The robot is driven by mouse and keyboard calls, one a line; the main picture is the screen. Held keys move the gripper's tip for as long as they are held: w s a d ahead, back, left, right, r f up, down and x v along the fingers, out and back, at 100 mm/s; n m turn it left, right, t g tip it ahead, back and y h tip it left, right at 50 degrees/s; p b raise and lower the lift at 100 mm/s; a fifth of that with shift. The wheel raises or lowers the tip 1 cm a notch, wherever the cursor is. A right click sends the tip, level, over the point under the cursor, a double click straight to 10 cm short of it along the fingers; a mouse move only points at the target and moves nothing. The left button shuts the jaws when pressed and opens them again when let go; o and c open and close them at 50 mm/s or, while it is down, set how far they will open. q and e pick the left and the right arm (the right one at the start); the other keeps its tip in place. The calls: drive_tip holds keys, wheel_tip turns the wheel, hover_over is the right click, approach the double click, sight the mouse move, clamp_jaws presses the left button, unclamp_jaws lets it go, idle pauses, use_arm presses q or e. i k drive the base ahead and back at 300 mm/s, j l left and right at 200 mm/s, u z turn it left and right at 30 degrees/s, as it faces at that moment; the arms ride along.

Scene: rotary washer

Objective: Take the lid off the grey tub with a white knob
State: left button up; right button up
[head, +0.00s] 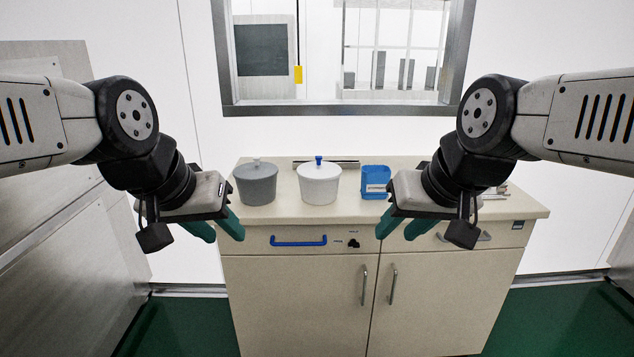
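The grey tub (257,190) stands on the left of the cabinet top, with a grey lid on it. The lid's knob (257,162) is small and pale. My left gripper (222,229) is in front of and to the left of the grey tub, apart from it. Its green fingers are spread and nothing shows between them. My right gripper (402,226) is in front of the blue container, far to the right of the grey tub. Its green fingers are also spread and empty.
A white tub (319,188) with a blue knob stands just right of the grey tub. A blue container (375,181) is further right, partly near my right gripper. The cabinet (300,300) has a blue drawer handle (298,241). A window (340,60) is behind.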

sight(258, 170)
drive_tip(key=i, duration=1.15)
drive_tip(key=j+u, duration=0.05)
